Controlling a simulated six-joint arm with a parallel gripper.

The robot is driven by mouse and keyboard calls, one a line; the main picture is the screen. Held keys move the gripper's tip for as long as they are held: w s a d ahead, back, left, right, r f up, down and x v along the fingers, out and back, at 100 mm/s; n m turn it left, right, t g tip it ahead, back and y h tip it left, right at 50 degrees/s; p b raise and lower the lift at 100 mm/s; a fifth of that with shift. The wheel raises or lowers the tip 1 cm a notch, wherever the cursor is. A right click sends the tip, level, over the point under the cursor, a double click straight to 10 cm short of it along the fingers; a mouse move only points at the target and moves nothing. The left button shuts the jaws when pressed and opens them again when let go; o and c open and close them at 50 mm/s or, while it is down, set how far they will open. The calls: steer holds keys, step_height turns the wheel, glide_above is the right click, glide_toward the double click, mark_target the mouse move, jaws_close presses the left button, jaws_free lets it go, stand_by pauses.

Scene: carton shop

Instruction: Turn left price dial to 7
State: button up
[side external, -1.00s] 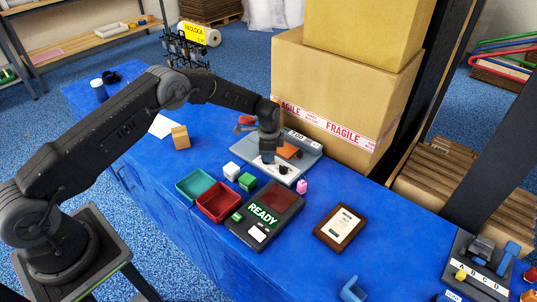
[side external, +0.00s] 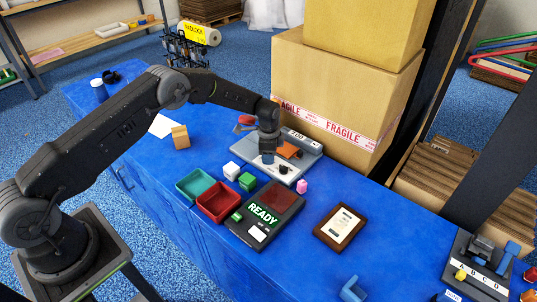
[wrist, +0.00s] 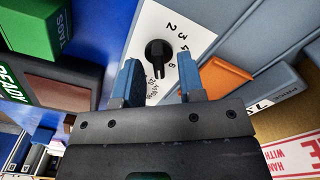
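A black dial (wrist: 158,50) sits on a white number plate (wrist: 150,25) in the wrist view. Digits such as 2, 3, 4 and 6 show around it, and its narrow end points down the picture. Print near the lower digits is too small to read. My gripper (wrist: 158,78) is open, one blue-grey finger on each side of the dial's lower end, with gaps visible. In the side view my gripper (side external: 268,158) is over the grey machine (side external: 243,155) that carries the plate. A second black knob (side external: 283,169) shows there, right of my gripper.
An orange part (wrist: 224,76) lies close to the right finger. Large cartons (side external: 345,95) rise close behind the machine.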

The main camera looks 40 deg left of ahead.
step_height(320, 180, up, 14)
stand_by(0.5)
steer(key=shift+f, duration=0.1)
steer(key=shift+m, duration=0.6)
steer(key=f, duration=1.3)
steer(key=shift+s+a+f, duration=0.2)
steer(key=shift+a+f, duration=0.1)
steer(key=shift+f, duration=0.1)
jaws_close()
